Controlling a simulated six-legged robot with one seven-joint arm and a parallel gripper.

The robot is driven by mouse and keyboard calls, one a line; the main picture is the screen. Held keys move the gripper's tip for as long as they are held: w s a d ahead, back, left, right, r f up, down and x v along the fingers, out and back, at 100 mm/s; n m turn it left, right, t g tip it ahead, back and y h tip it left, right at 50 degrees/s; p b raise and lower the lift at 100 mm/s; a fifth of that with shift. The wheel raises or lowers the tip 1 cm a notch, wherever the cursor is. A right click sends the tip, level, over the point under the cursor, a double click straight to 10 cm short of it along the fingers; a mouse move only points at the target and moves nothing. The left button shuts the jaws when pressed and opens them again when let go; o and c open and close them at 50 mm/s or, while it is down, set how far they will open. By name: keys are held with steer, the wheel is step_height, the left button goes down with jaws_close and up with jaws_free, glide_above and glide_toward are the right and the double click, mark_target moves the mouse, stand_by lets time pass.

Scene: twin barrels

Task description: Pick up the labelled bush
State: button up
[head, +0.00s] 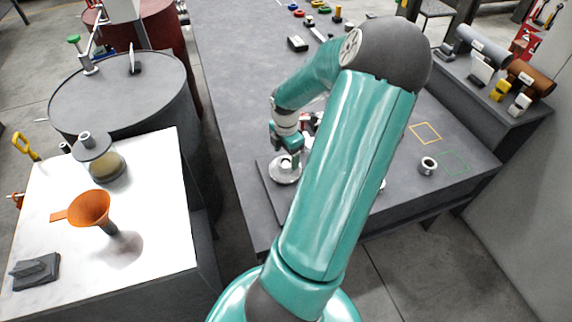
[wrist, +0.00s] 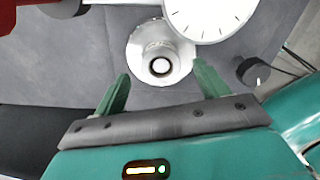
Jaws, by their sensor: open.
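A pale metal flanged bush (wrist: 133,48) stands on the dark grey surface in the wrist view, with a round hole in its raised centre. It shows in the head view as a silvery disc (head: 285,177) on the bench. I cannot read a label on it. My gripper (wrist: 161,75) is open, its two green fingers apart with the bush between and beyond their tips. In the head view my gripper (head: 287,154) hangs just over the bush and partly hides it. I cannot tell whether the fingers touch it.
A white dial (wrist: 208,14) sits close beside the bush, and a dark knob (wrist: 253,71) lies to the right. Another small ring-shaped part (head: 428,165) stands on the grey bench (head: 235,90) at right. An orange funnel (head: 90,208) is on the white-topped table at left.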

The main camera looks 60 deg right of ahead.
mark_target(286, 163)
step_height(286, 163, down, 3)
steer(key=shift+a+f, duration=0.1)
steer(key=shift+f, duration=0.05)
steer(key=c, duration=1.4)
steer(key=shift+r, duration=0.4)
steer(key=r, duration=0.3)
steer(key=shift+s, duration=0.3)
steer(key=s+a+r, duration=0.1)
steer(key=s+r, duration=0.2)
steer(key=s, duration=0.1)
steer(key=s+a+r, duration=0.1)
steer(key=s+r, duration=0.2)
steer(key=s, duration=0.1)
steer(key=s+a+r, duration=0.1)
steer(key=s+r, duration=0.2)
steer(key=s, duration=0.2)
steer(key=shift+a+r, duration=0.15)
steer(key=shift+a, duration=0.1)
